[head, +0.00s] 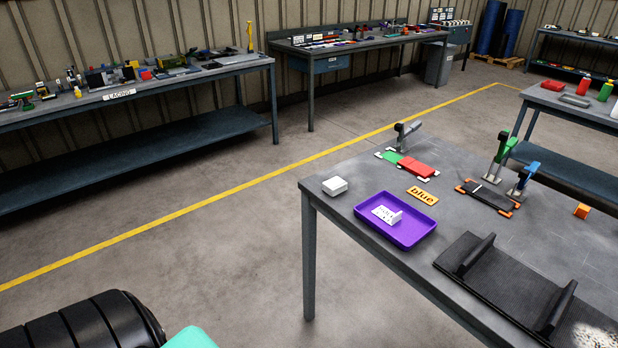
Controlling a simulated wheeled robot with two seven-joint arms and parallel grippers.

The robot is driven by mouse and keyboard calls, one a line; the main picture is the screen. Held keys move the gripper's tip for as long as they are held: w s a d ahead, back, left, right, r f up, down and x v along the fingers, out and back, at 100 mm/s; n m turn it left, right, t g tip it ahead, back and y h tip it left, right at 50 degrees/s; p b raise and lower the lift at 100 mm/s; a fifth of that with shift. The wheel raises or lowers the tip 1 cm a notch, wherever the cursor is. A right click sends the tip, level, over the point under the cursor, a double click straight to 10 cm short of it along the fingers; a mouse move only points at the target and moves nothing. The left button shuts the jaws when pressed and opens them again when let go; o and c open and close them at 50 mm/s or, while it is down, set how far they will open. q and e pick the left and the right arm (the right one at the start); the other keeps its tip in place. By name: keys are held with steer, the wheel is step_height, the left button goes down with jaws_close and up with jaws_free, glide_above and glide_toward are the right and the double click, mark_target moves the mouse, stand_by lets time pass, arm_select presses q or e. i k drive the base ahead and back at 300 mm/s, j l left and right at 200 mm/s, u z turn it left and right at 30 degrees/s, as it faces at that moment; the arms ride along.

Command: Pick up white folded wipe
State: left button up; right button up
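A small white block-shaped folded wipe (335,186) lies on the near corner of the grey work table (375,180), at the table's left end in the head view. It sits apart from the purple tray to its right. Neither of my grippers is in view.
A purple tray (427,235) holds a white item (387,214).

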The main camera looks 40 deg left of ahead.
mark_target(334, 187)
steer(key=u, duration=1.1)
steer(key=z, duration=1.3)
steer(key=u, duration=1.3)
steer(key=i+l, duration=0.3)
